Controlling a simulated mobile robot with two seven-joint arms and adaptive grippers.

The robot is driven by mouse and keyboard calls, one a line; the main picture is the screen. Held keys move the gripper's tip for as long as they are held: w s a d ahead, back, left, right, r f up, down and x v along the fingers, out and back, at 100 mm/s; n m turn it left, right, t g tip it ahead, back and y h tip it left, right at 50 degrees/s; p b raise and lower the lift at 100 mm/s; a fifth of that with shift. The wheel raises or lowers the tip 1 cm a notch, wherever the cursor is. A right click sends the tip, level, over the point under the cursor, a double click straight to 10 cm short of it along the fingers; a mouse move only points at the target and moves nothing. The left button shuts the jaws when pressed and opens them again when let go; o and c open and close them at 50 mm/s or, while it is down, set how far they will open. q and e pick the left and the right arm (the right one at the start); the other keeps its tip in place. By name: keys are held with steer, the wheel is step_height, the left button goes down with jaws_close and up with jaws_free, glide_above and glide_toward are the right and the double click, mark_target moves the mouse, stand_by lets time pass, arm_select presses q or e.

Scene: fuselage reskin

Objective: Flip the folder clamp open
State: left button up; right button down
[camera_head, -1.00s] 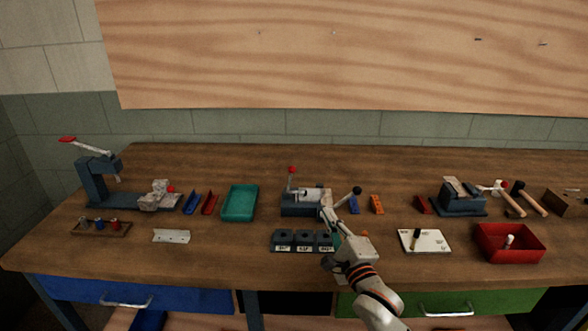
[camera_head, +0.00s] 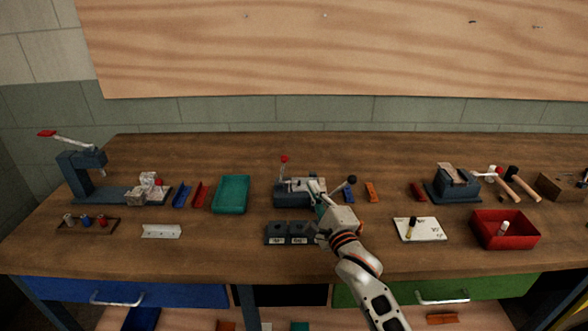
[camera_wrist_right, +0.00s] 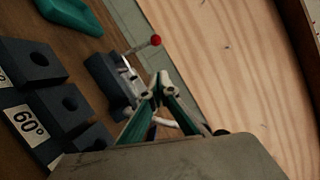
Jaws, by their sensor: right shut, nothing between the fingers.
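The folder (camera_head: 290,197) is a dark blue-grey bench tool with a light metal top, at the middle of the bench. Its thin lever with a red knob (camera_head: 283,160) stands nearly upright at its left part. A second lever with a black knob (camera_head: 351,181) slants up at its right. My right gripper (camera_head: 317,187) is shut and empty, its tips in front of the folder's right part; contact cannot be told. In the right wrist view, the gripper tips (camera_wrist_right: 162,84) meet, with the folder (camera_wrist_right: 108,84) and red knob (camera_wrist_right: 155,40) beyond. My left gripper is not in view.
Dark angle blocks (camera_head: 278,233) lie below the folder, partly hidden by my right arm. A teal tray (camera_head: 231,194) is to its left. A white board (camera_head: 420,229) and red bin (camera_head: 506,229) are to the right. Bare wood lies behind the folder.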

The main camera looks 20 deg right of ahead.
steer(key=w, duration=0.4)
steer(key=w+r, duration=0.1)
steer(key=w, duration=0.1)
steer(key=shift+w+a, duration=0.25)
steer(key=shift+w, duration=0.1)
steer(key=shift+w+a+r, duration=0.3)
steer(key=shift+w+a, duration=0.4)
steer(key=shift+a, duration=0.2)
steer(key=shift+w+a+r, duration=0.15)
steer(key=shift+w+a, duration=0.2)
steer(key=shift+w, duration=0.05)
steer(key=shift+w, duration=0.1)
